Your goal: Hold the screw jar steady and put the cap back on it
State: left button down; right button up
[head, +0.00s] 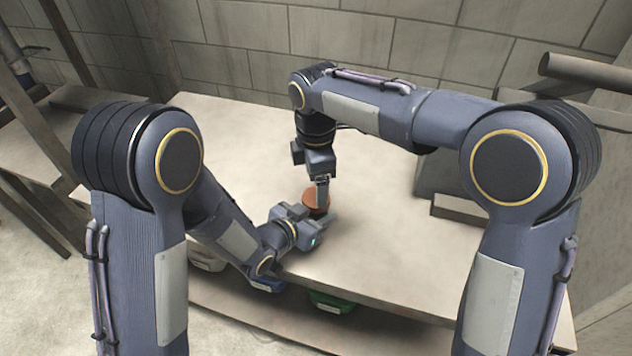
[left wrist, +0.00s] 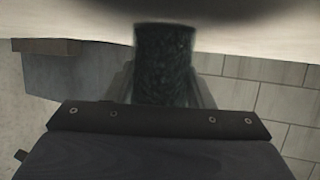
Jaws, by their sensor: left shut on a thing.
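The screw jar (left wrist: 165,62) is a dark greenish, mottled cylinder between the fingers of my left gripper (left wrist: 163,85) in the left wrist view. In the head view my left gripper (head: 322,222) is low over the table, shut on the jar, which is mostly hidden there. A round reddish-brown piece, apparently the cap (head: 310,203), shows just above and behind the left fingers. My right gripper (head: 322,195) points straight down at it, its finger in front of the cap. Whether it grips the cap, and whether the cap touches the jar, I cannot tell.
The pale table (head: 400,240) is largely clear around the grippers. A block wall (head: 330,40) stands behind.

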aim_at(316, 212)
jog(key=shift+c, duration=0.4)
jog(key=n, duration=0.1)
jog(key=r+n, duration=0.1)
jog(key=n, duration=0.1)
jog(key=shift+r, duration=0.3)
jog(key=r+n, duration=0.1)
jog(key=n, duration=0.1)
jog(key=r+n, duration=0.1)
jog(key=n, duration=0.1)
jog(key=shift+f, duration=0.1)
jog(key=shift+f, duration=4)
